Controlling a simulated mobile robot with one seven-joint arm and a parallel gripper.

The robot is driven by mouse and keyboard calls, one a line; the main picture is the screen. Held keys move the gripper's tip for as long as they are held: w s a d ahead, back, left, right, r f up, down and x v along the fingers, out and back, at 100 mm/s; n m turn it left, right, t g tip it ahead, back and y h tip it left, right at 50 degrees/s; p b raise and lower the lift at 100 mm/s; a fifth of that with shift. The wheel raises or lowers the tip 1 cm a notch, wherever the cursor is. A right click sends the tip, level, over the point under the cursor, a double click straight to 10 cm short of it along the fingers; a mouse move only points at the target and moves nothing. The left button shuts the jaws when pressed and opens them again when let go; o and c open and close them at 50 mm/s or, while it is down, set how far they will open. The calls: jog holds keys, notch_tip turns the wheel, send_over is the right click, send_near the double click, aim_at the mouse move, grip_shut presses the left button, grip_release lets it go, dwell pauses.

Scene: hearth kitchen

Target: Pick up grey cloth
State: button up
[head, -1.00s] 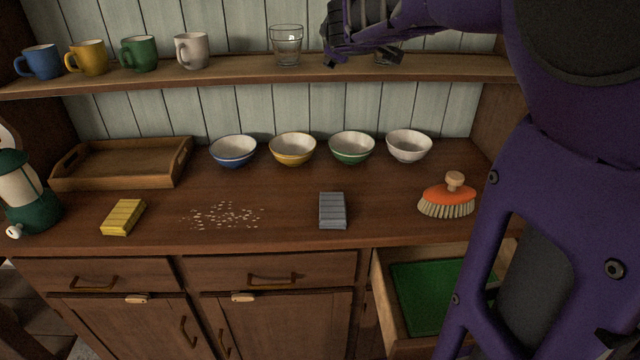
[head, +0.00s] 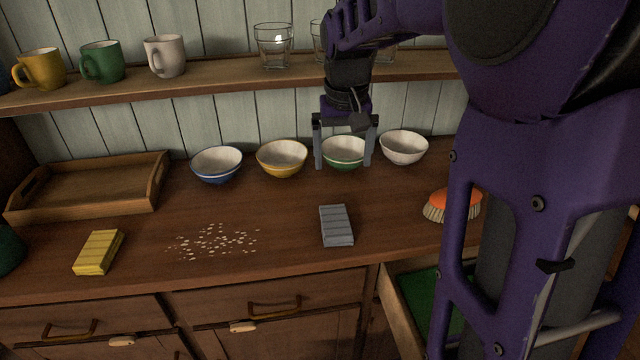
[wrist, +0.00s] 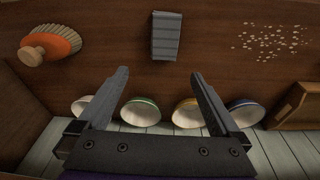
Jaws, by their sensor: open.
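The grey cloth (head: 336,226) is a folded, ribbed block lying flat on the wooden counter, right of the scattered crumbs. In the wrist view the cloth (wrist: 166,37) lies beyond my fingertips, near the top middle. My gripper (head: 344,165) is open and empty, pointing down in front of the green bowl, above and behind the cloth. In the wrist view my gripper (wrist: 160,72) shows its two fingers spread wide, with nothing between them. No part of the cloth is hidden.
The green bowl (head: 345,158), white bowl (head: 404,147), yellow bowl (head: 282,158) and blue bowl (head: 216,164) stand along the back. An orange brush (head: 440,207) is right of the cloth, partly behind my arm. A yellow cloth (head: 99,252) lies left. An open drawer (head: 400,312) is below right.

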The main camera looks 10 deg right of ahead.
aim_at(336, 220)
jog(key=f+b, duration=0.1)
jog(key=f, duration=0.4)
jog(key=w+f+b, duration=0.1)
jog(key=f, duration=0.5)
jog(key=w+f+b, duration=0.1)
jog(key=f, duration=0.5)
jog(key=shift+a+f, duration=0.1)
jog(key=shift+f, duration=0.1)
jog(key=c, duration=1.1)
notch_tip(336, 220, up, 10)
jog(key=shift+r+p, duration=0.1)
jog(key=shift+p, duration=0.75)
jog(key=o, duration=0.8)
jog(key=c, duration=0.7)
